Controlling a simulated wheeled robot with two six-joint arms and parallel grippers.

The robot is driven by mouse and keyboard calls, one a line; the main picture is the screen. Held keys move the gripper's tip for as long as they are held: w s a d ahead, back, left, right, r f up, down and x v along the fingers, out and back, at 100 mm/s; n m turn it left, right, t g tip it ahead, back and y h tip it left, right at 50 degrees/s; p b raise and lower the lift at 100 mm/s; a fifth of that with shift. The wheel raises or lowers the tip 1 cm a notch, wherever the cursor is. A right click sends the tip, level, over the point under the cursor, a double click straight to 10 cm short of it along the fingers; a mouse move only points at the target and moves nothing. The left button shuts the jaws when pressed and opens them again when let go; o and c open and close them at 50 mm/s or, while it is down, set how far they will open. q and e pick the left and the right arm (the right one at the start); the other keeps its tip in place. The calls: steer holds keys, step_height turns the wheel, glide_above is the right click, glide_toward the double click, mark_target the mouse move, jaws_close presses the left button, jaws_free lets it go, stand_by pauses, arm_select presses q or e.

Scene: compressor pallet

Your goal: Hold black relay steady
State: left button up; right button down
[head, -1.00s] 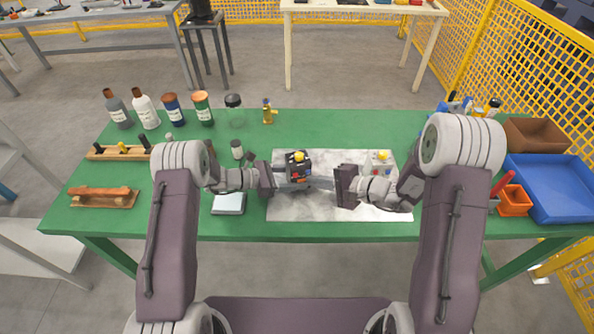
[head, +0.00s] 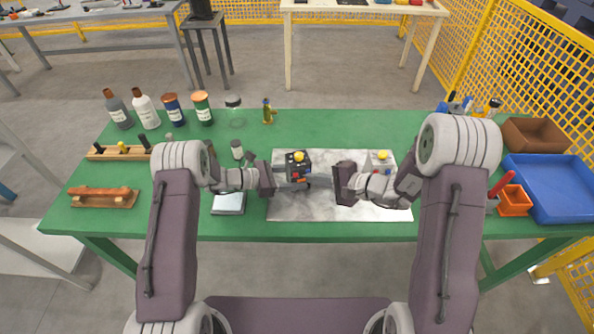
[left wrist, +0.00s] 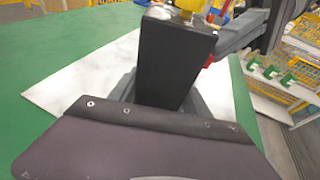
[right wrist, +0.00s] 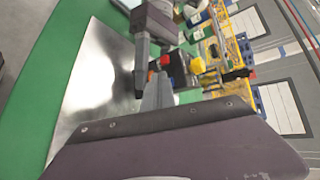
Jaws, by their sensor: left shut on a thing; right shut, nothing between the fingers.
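The black relay (head: 298,158) with a yellow top stands upright on the light metallic sheet (head: 330,212) in the head view. My left gripper (head: 297,178) is shut on the relay from the left. The left wrist view shows the relay's dark side (left wrist: 172,65) close between the fingers, its lower end hidden by the gripper body. My right gripper (head: 316,180) is shut and empty, its fingertips to the right of the relay. In the right wrist view the right fingers (right wrist: 158,92) point towards the relay (right wrist: 176,68); whether they touch it is unclear.
A second block with a yellow top (head: 383,156) sits behind my right arm on the sheet. Bottles and jars (head: 172,108) stand at the back left. A blue tray (head: 555,185) and orange bin (head: 514,201) are at the right.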

steer(key=shift+s+d, duration=0.35)
steer(key=shift+s, duration=0.75)
steer(key=shift+s+d, duration=0.35)
steer(key=shift+s, duration=0.75)
steer(key=shift+s+d, duration=0.35)
steer(key=shift+s, duration=0.75)
arm_select(q)
steer(key=o, duration=1.4)
steer(key=shift+a, duration=0.1)
